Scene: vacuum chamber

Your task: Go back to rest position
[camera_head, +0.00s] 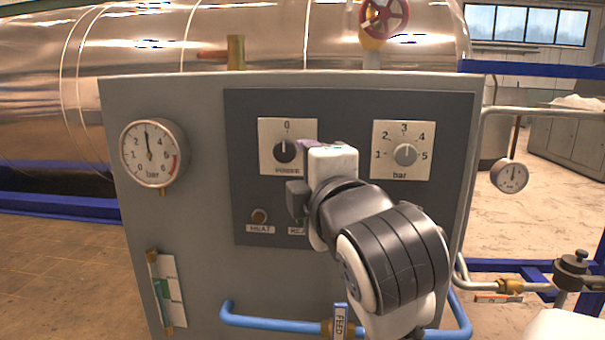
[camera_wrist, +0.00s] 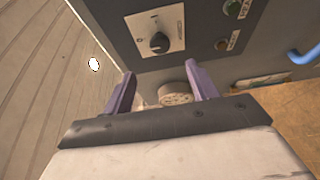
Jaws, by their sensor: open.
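My gripper (camera_wrist: 159,72) is open and empty, with its two purple fingers apart in the wrist view. In the head view my arm reaches up in front of the cabinet's dark panel (camera_head: 350,110), and my gripper's end is largely hidden there. The black power knob (camera_head: 285,151) is left of my arm with its pointer up at 0; it also shows beyond the fingertips in the wrist view (camera_wrist: 159,43). I see nothing held between the fingers.
The grey bar knob (camera_head: 405,154) points to 3. A gauge (camera_head: 154,153), a heat button (camera_head: 259,216) and a blue pipe (camera_head: 268,322) with a feed valve surround my arm. My arm partly covers the ready label. Open floor (camera_head: 60,260) lies left of the cabinet.

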